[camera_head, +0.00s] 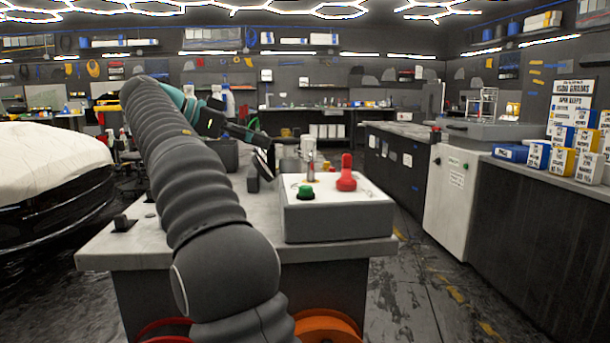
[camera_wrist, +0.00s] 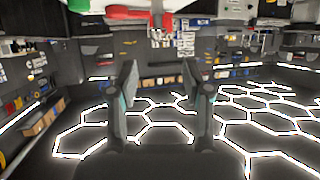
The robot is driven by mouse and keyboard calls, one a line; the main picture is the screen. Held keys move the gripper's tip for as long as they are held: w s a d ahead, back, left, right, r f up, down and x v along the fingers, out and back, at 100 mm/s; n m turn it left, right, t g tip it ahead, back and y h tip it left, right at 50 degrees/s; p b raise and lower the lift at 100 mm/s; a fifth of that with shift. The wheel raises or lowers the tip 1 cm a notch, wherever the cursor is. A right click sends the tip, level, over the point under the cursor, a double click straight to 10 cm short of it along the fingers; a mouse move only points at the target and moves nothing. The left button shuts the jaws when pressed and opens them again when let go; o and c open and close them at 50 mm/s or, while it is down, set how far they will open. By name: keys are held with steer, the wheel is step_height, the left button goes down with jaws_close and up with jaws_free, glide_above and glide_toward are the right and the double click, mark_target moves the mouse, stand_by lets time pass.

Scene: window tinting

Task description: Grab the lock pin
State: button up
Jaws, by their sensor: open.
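A light-topped control box (camera_head: 340,222) sits on the workbench in the head view, with a green button (camera_head: 306,192) and a red lever (camera_head: 347,175) on top. A small metallic upright piece (camera_head: 310,172) stands between them and looks like the lock pin, though it is too small to be sure. My gripper (camera_head: 264,158) is left of and behind the box, its fingers spread and empty. In the wrist view, which appears upside down, both fingers of my gripper (camera_wrist: 160,82) are apart with nothing between them. Red and green parts (camera_wrist: 125,12) show at the top edge.
The workbench top (camera_head: 120,258) is mostly bare at its front left. A covered car (camera_head: 50,165) stands at the left. Side cabinets (camera_head: 520,215) with blue and yellow boxes (camera_head: 538,155) line the right. Open floor lies between bench and cabinets.

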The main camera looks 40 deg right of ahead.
mark_target(310, 159)
steer(key=b+x, duration=0.1)
steer(key=x, duration=1.2)
steer(key=shift+s+f+b, duration=0.1)
steer(key=shift+s+b, duration=0.05)
steer(key=shift+b, duration=0.15)
jaws_close()
